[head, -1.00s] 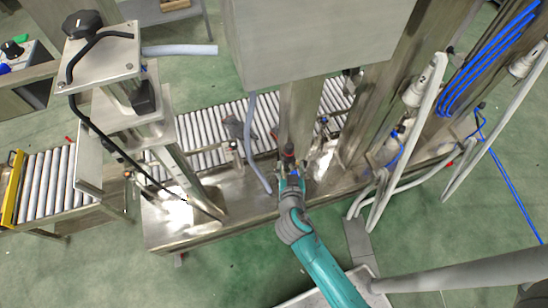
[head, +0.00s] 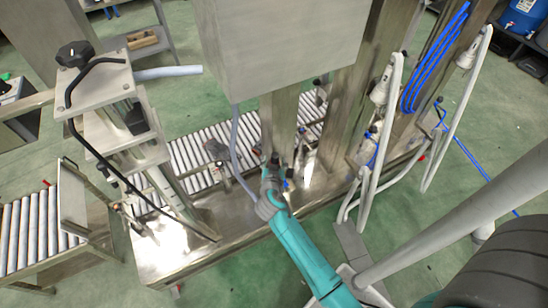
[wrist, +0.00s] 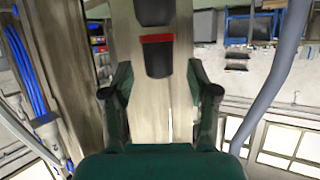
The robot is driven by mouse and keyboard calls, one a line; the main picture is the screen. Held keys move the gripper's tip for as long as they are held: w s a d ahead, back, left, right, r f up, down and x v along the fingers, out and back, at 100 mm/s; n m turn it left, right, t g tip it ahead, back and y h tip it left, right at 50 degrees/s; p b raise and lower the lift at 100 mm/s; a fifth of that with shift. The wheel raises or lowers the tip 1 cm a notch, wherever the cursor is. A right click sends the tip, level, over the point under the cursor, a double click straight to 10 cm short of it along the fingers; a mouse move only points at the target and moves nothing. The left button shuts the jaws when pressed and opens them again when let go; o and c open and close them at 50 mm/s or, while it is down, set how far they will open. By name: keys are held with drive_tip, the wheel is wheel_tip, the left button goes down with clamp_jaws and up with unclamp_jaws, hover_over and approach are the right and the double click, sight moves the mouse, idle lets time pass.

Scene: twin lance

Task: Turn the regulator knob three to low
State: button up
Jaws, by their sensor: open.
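A dark regulator knob with a red band (wrist: 158,56) is on the upright steel column, straight ahead in the wrist view. No number or low mark on it is readable. My gripper (wrist: 158,88) is open, with one finger at each side below the knob and the space between them empty. The knob looks beyond the fingertips, and I see no contact. In the head view my gripper (head: 274,174) is at the foot of the column, where a small dark part shows and the arm hides detail.
A grey hose (head: 237,150) hangs left of my gripper, also close on the right in the wrist view (wrist: 272,90). A steel cabinet (head: 285,50) is overhead. A roller conveyor (head: 195,150) runs behind. White hose loops (head: 377,140) stand right. A black star knob (head: 75,54) is far left.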

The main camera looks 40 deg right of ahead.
sight(275, 160)
drive_tip(key=shift+x, duration=1.8)
drive_tip(key=shift+s+d, duration=0.1)
